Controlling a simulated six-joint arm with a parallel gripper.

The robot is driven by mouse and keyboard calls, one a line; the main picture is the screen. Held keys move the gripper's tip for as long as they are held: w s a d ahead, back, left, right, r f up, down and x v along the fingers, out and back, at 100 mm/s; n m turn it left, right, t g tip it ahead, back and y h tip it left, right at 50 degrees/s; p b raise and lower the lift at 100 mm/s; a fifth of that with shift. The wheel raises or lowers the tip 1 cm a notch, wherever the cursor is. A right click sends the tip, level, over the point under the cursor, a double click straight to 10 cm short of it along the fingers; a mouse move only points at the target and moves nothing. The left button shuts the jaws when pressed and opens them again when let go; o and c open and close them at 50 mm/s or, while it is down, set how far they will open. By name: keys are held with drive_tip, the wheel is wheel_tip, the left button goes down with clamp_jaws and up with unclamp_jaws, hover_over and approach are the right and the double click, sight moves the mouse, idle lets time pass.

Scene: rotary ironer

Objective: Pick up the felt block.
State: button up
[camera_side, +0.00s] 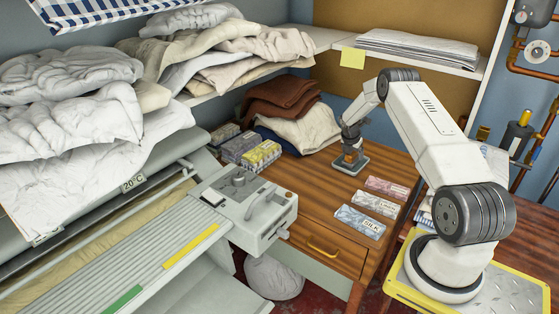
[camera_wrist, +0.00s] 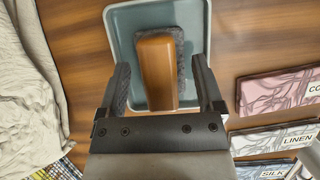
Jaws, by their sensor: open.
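The felt block has a brown wooden top (camera_wrist: 157,66) with dark grey felt showing around its edges. It stands in a shallow grey-blue tray (camera_wrist: 198,20) on the wooden table. In the side view the tray (camera_side: 360,168) shows near the table's back, with the block mostly hidden by my gripper. My gripper (camera_wrist: 160,72) is open, its two dark fingers on either side of the block in the wrist view. I see no clear contact between fingers and block. In the side view my gripper (camera_side: 351,149) points down just over the tray.
Labelled cards (camera_wrist: 276,88), including LINEN (camera_wrist: 271,139) and SILK (camera_wrist: 265,171), lie right of the tray. A pale cloth (camera_wrist: 28,80) lies left. Small patterned boxes (camera_side: 261,155) and the ironer's control unit (camera_side: 243,200) stand further left. The table front is fairly clear.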

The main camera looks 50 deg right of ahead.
idle(0.3)
clamp_jaws()
drive_tip(key=shift+r, duration=0.15)
drive_tip(key=shift+r, duration=0.8)
drive_tip(key=s+a+r, duration=1)
drive_tip(key=r, duration=0.1)
drive_tip(key=shift+r, duration=0.1)
idle(0.6)
